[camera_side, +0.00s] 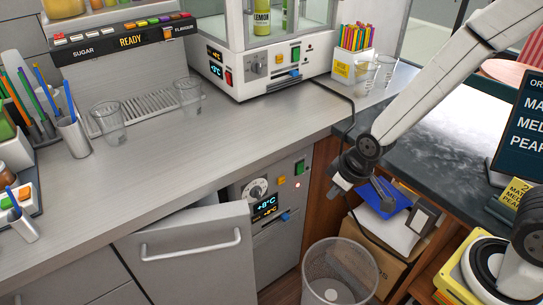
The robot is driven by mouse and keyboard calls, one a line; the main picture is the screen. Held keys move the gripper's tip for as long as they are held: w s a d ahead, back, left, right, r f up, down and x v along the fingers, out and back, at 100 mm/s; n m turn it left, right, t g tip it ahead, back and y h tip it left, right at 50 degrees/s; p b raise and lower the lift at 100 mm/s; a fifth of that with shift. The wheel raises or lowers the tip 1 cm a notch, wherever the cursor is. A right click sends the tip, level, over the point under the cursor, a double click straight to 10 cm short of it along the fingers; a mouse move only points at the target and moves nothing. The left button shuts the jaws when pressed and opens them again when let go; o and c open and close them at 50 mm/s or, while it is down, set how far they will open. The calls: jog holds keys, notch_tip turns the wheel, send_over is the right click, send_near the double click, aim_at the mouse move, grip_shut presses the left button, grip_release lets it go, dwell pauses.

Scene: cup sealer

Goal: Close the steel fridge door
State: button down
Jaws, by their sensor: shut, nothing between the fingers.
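The steel fridge door (188,262) is under the counter, with a bar handle (190,246) across its upper part. The door stands ajar: its right side is swung out from the cabinet, with a dark gap behind its top edge. The fridge's control panel (268,207), with a dial and a lit display reading +8°C, is just right of the door. My gripper (338,190) hangs to the right of this panel, near the counter's end and above the bin. It is shut and empty, apart from the door and its handle.
A wire-mesh bin (341,272) stands on the floor right of the door. A cardboard box (385,262) and a blue item (380,200) lie behind it. The steel counter (215,150) overhangs the door and carries clear cups and a sealing machine (265,70).

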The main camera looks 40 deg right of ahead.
jog(key=w+a+f+n+t+y, duration=0.1)
jog(key=a+f+n+t, duration=0.2)
jog(key=a+f+n, duration=0.6)
jog(key=a+f, duration=0.7)
jog(key=f, duration=0.2)
jog(key=shift+a+f, duration=0.2)
jog(key=shift+f, duration=0.15)
jog(key=shift+w+f, duration=0.1)
jog(key=shift+w, duration=0.1)
send_near(244, 260)
notch_tip(244, 260, down, 5)
jog(key=s+a, duration=0.1)
jog(key=a, duration=0.1)
jog(key=shift+w+d, duration=0.35)
jog(key=shift+w, duration=0.55)
jog(key=shift+w+d, duration=0.35)
jog(key=shift+w, duration=0.6)
jog(key=shift+w, duration=0.1)
